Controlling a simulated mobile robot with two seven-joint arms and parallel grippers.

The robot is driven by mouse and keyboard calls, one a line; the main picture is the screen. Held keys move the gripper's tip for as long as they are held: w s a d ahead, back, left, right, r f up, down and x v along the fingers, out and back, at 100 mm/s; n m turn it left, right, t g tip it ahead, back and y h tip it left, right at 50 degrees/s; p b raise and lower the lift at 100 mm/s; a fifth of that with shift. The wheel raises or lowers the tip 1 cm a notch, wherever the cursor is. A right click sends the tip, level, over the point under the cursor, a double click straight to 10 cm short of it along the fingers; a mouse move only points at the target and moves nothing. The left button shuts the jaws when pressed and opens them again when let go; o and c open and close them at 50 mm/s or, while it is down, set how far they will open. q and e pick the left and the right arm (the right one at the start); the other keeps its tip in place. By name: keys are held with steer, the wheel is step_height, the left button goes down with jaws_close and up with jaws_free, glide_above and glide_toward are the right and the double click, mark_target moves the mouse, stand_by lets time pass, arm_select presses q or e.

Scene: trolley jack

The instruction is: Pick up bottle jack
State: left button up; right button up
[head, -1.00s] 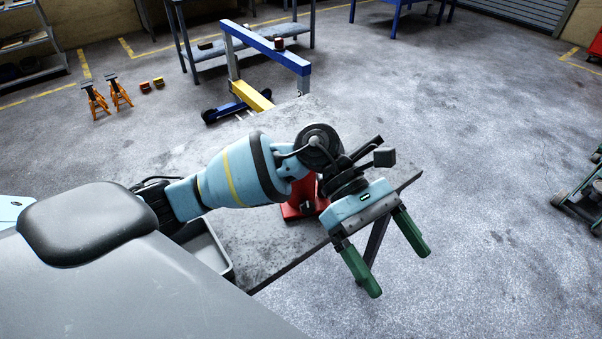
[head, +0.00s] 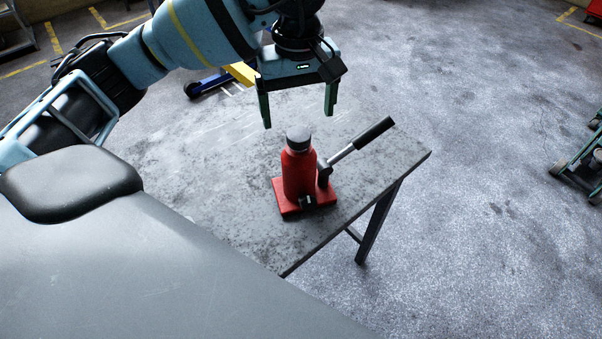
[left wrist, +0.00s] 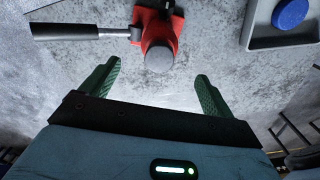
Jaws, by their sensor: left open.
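The red bottle jack (head: 299,172) stands upright on the grey worktable (head: 225,205), with a dark round cap, a red base plate and a black-gripped handle (head: 372,133) slanting up to the right. My left gripper (head: 299,112) is open and empty, with its green fingers pointing down, above and just behind the jack in the head view. In the left wrist view the jack (left wrist: 160,38) lies beyond the two open fingertips (left wrist: 158,70), roughly between them and apart from them. My right gripper is not in view.
A grey tray (left wrist: 284,42) with a blue round thing (left wrist: 289,13) in it shows in the left wrist view. The table's right edge is near the jack's handle. A blue and yellow frame (head: 222,78) stands on the floor behind. The floor at right is mostly clear.

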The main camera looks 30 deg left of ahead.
mark_target(299, 133)
arm_select(q)
steer(key=shift+f+p, duration=0.3)
steer(key=shift+f, duration=3.35)
jaws_close()
steer(key=shift+w+r, duration=0.1)
steer(key=shift+r, duration=0.1)
